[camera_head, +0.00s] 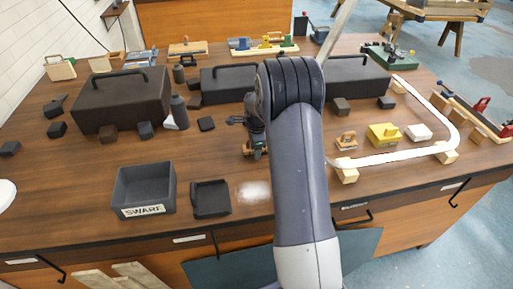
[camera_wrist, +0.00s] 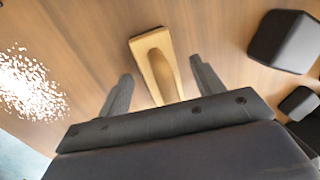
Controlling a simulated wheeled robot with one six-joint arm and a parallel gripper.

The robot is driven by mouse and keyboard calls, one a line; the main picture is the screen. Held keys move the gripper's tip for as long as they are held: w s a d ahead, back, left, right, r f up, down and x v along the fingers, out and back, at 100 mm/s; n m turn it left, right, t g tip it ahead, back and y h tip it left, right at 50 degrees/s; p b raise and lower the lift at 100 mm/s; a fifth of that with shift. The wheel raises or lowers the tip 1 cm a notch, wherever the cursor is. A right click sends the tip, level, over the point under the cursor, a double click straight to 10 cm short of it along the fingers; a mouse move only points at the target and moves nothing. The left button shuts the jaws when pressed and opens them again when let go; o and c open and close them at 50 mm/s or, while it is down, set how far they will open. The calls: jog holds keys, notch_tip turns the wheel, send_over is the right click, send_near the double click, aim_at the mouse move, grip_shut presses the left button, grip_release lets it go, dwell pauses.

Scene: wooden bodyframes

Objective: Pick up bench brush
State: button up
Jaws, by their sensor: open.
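A pale wooden piece with a long handle shape, which looks like the bench brush (camera_wrist: 152,43), lies on the wooden bench top in the wrist view. It is between the two dark fingers of my gripper (camera_wrist: 161,72), with a gap on each side. The fingers are open and do not appear to touch it. Its near end is hidden behind the gripper body, and I see no bristles. In the head view my gripper (camera_head: 254,148) is low over the bench middle, and my arm hides much of that area.
A pile of white shavings (camera_head: 254,191) lies near the front, beside a small dark tray (camera_head: 211,198) and the SWARF bin (camera_head: 146,187). Dark boxes (camera_head: 122,98) stand behind. A white curved strip (camera_head: 400,154) on wooden blocks borders the right side.

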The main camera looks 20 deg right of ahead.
jog(key=c, duration=1.1)
notch_tip(320, 180, up, 10)
jog(key=shift+r+b, duration=0.1)
jog(key=shift+b, duration=0.9)
jog(key=o, duration=0.5)
jog(key=c, duration=0.3)
